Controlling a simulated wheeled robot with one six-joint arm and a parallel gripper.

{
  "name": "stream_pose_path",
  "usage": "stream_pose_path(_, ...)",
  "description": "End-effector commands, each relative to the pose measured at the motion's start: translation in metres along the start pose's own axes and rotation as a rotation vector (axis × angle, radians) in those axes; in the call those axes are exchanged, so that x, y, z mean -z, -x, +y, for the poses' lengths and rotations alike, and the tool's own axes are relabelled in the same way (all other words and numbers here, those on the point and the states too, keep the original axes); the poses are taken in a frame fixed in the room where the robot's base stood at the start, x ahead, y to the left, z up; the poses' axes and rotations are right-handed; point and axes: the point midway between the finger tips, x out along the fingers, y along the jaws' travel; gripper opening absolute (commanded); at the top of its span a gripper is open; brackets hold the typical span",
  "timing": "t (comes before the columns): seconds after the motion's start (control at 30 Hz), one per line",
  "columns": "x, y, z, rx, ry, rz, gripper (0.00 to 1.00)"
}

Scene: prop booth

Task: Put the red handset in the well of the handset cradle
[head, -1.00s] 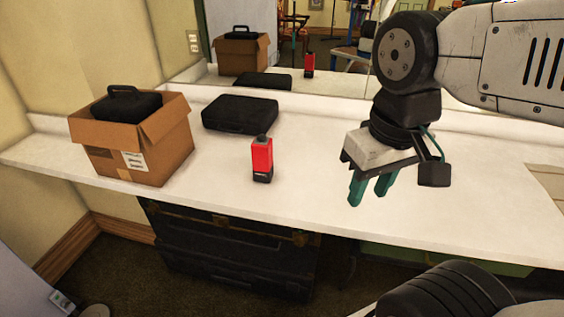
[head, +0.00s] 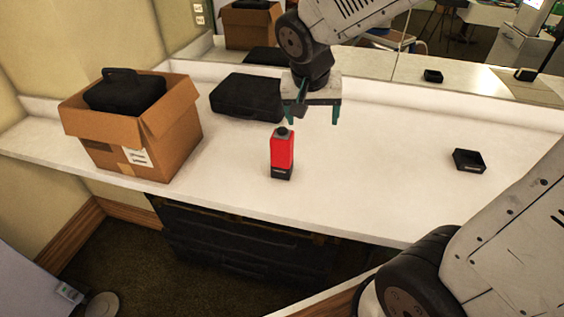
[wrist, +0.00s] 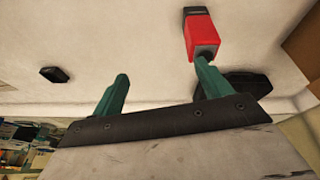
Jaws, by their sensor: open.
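The red handset (head: 282,151) with a black base and dark top knob stands upright on the white counter. It also shows in the wrist view (wrist: 204,34), beyond the right fingertip. A small open black tray-like box, likely the handset cradle (head: 468,161), sits on the right of the counter, with its well facing up. It also shows in the wrist view (wrist: 55,74) at the left. My gripper (head: 313,117) is open and empty, its teal fingers pointing down, above the counter just behind and right of the handset. In the wrist view both fingers (wrist: 160,88) are spread apart.
A cardboard box (head: 150,148) holding a black case (head: 124,90) stands at the left. Another black case (head: 246,97) lies at the back, beside my gripper. A mirror (head: 440,62) runs along the back. The counter between handset and cradle is clear.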

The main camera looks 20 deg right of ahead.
Motion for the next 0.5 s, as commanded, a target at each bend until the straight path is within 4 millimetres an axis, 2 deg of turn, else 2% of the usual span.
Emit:
stream_pose_path(0.03,0.008,-0.015,-0.015,-0.003,-0.022,0.009,0.77)
stream_pose_path(0.2,0.027,-0.048,-0.053,0.017,-0.106,0.049,0.77)
stream_pose_path(0.33,0.032,-0.063,-0.069,0.031,-0.141,0.061,0.77)
stream_pose_path(0.5,0.035,-0.079,-0.076,0.036,-0.155,0.065,0.77)
